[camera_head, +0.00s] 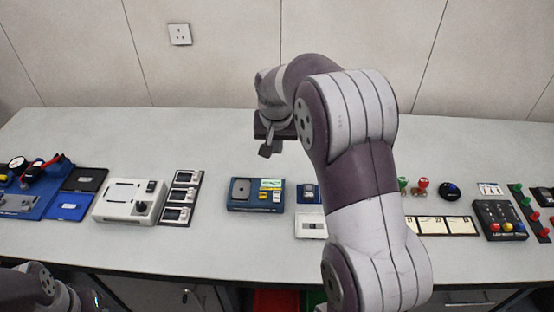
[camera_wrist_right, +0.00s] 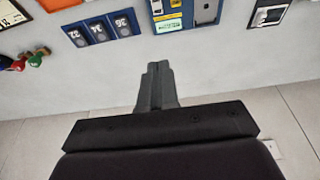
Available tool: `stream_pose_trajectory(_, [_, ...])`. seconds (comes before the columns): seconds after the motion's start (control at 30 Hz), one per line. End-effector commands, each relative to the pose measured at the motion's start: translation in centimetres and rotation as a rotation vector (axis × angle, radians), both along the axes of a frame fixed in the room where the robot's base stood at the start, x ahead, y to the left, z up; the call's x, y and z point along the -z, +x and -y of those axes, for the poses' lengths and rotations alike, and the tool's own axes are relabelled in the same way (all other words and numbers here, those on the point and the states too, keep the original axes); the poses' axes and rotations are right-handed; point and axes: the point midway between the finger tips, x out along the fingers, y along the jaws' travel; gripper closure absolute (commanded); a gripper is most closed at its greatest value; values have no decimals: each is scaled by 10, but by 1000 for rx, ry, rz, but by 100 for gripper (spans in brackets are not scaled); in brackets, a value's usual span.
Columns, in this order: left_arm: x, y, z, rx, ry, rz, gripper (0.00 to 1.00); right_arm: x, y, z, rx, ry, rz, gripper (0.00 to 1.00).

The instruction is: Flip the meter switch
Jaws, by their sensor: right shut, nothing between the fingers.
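My right gripper (camera_head: 266,150) hangs over the back part of the bench, behind the blue device and apart from it. In the right wrist view its fingers (camera_wrist_right: 156,75) are closed together with nothing between them. The blue device (camera_head: 233,207) has a grey plate, a pale green label or display and small yellow and white parts. It shows cut off at the top of the wrist view (camera_wrist_right: 166,22). A beige device (camera_head: 113,207) with a black knob and a dark switch-like part stands to its left. I cannot tell which carries the meter switch. My left gripper is out of view.
A panel of several small displays (camera_head: 181,197) lies between the two devices. Gauges and a blue tray (camera_head: 70,206) are at far left. Stamps (camera_head: 421,187) and a black button box (camera_head: 500,219) are at right. My right arm hides part of the bench. The back strip is clear.

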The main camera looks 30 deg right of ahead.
Motion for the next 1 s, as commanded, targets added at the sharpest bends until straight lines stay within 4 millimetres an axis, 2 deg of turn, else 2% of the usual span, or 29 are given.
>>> stream_pose_trajectory(0.1, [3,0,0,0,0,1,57,-15,-1,-1,0,0,2,100])
stream_pose_trajectory(0.23, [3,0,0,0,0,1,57,-23,-3,-2,-1,0,0,100])
stream_pose_trajectory(0.73, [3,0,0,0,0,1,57,-24,-3,-2,-1,0,-1,100])
stream_pose_trajectory(0.83, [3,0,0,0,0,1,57,-21,0,-3,-63,-13,14,100])
stream_pose_trajectory(0.93, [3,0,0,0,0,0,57,8,-26,-17,-171,-5,-23,100])
stream_pose_trajectory(1.0, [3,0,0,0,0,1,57,28,-57,-38,-267,7,-53,100])
